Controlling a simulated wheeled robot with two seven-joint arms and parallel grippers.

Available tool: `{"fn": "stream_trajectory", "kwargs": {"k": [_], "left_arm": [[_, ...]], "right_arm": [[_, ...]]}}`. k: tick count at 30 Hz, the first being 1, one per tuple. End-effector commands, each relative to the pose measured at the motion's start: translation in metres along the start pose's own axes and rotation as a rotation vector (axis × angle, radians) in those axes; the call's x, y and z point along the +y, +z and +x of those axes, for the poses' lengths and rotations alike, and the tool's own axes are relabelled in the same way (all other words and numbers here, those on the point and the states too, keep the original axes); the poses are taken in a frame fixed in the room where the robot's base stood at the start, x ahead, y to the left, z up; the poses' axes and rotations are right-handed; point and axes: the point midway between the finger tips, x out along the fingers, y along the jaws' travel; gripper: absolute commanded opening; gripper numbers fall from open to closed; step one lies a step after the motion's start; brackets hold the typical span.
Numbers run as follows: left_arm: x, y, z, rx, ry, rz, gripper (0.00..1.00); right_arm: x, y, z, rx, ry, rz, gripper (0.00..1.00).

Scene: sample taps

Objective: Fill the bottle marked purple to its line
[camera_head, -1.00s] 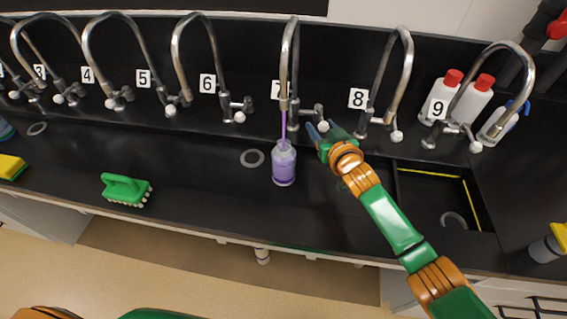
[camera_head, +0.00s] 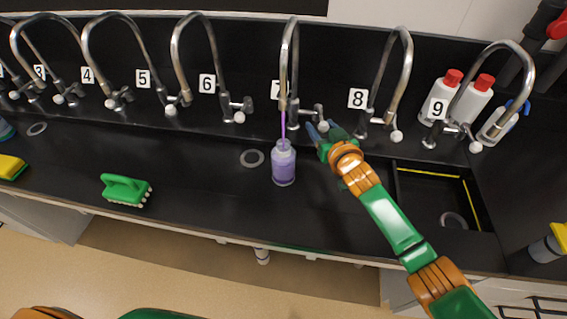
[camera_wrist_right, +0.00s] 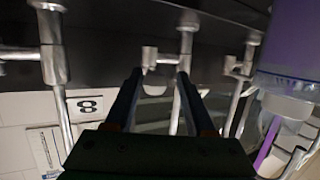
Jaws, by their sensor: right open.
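A clear bottle (camera_head: 284,168) stands upright on the black counter under tap 7 (camera_head: 290,60). A thin purple stream (camera_head: 283,125) runs from the spout into its neck. Purple liquid fills most of its body. In the right wrist view, which is upside down, the bottle (camera_wrist_right: 292,40) is at the upper right, with a thin bluish line near its shoulder; the exact level against it is hard to tell. My right gripper (camera_head: 325,130) is open at tap 7's white-knobbed handle (camera_head: 323,126). In the wrist view its fingertips (camera_wrist_right: 160,75) are on either side of a white knob (camera_wrist_right: 154,89).
Taps 6 (camera_head: 208,60) and 8 (camera_head: 400,70) flank tap 7. A green brush (camera_head: 125,188) and yellow sponge (camera_head: 10,168) lie left. Red-capped bottles (camera_head: 440,98) stand behind tap 9. A sink (camera_head: 430,195) is at right.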

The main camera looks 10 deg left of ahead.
Motion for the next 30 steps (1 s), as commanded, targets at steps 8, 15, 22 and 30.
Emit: {"fn": "stream_trajectory", "kwargs": {"k": [8,15,22,30], "left_arm": [[0.0,0.0,0.0,0.0,0.0,0.0,0.0],[0.0,0.0,0.0,0.0,0.0,0.0,0.0],[0.0,0.0,0.003,0.0,0.0,0.0,0.0],[0.0,-0.001,-0.012,0.0,0.0,0.0,0.0]], "right_arm": [[0.0,0.0,0.0,0.0,0.0,0.0,0.55],[-0.001,0.0,0.0,0.0,0.0,0.0,0.55],[-0.018,-0.001,0.002,0.0,0.0,0.0,0.55],[-0.011,-0.005,-0.005,-0.002,-0.001,0.002,0.55]]}}
